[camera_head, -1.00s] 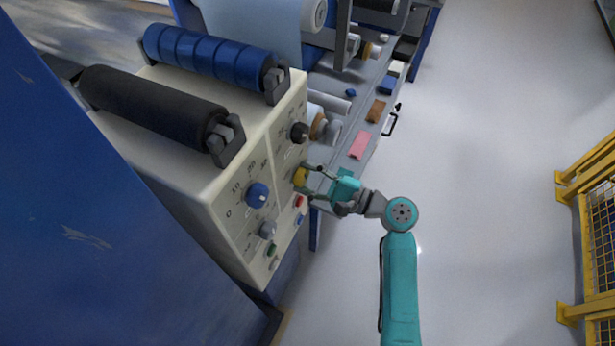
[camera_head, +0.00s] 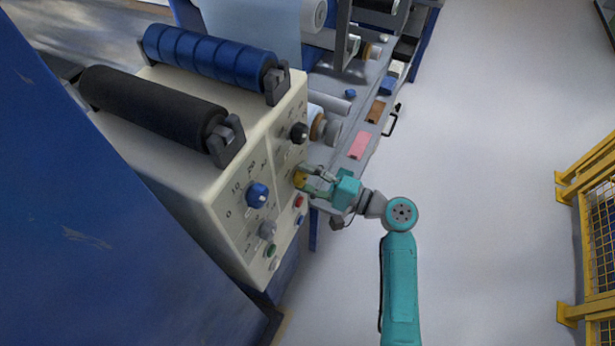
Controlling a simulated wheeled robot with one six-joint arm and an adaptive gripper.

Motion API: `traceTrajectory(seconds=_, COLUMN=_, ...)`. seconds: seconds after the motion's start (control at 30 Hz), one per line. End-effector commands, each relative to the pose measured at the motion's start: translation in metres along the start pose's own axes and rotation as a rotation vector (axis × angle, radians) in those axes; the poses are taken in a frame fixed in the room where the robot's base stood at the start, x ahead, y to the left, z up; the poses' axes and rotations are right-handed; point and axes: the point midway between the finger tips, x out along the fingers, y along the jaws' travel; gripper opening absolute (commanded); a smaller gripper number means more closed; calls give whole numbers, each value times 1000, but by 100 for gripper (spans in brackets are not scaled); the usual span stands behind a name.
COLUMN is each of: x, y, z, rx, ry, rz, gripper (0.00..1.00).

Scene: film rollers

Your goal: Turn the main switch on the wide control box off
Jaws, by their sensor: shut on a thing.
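The wide control box (camera_head: 238,232) is cream-coloured, with its panel of knobs and buttons facing right. A yellow switch (camera_head: 299,179) sits on the panel's right half, below a black knob (camera_head: 299,132) and above a red button (camera_head: 299,201). My gripper (camera_head: 304,180) reaches in from the right and is shut on the yellow switch. The fingers hide part of the switch, so its exact angle cannot be told. A blue knob (camera_head: 258,195) and a grey knob (camera_head: 267,230) are on the left half of the panel.
A black roller (camera_head: 150,105) and a blue roller (camera_head: 205,56) lie on top of the box. A blue wall (camera_head: 80,220) stands at left. A bench with a pink block (camera_head: 359,145) is behind. Yellow fencing (camera_head: 590,230) stands far right; the floor between is clear.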

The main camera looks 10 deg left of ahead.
Motion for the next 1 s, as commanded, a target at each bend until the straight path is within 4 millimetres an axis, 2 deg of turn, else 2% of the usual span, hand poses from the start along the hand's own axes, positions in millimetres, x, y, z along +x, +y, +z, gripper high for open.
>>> traceTrajectory(seconds=0.17, x=0, y=1, z=0, rx=0, ry=-1, rz=2, gripper=18)
traceTrajectory(seconds=0.2, x=0, y=1, z=0, rx=0, ry=-1, rz=2, gripper=58)
traceTrajectory(seconds=0.3, x=0, y=1, z=0, rx=0, ry=-1, rz=2, gripper=78)
traceTrajectory(seconds=0.7, x=-6, y=0, z=0, rx=1, ry=1, rz=1, gripper=78)
traceTrajectory(seconds=0.87, x=-28, y=0, z=-1, rx=1, ry=4, rz=-1, gripper=78)
traceTrajectory(seconds=1.0, x=-57, y=0, z=-1, rx=0, ry=5, rz=0, gripper=78)
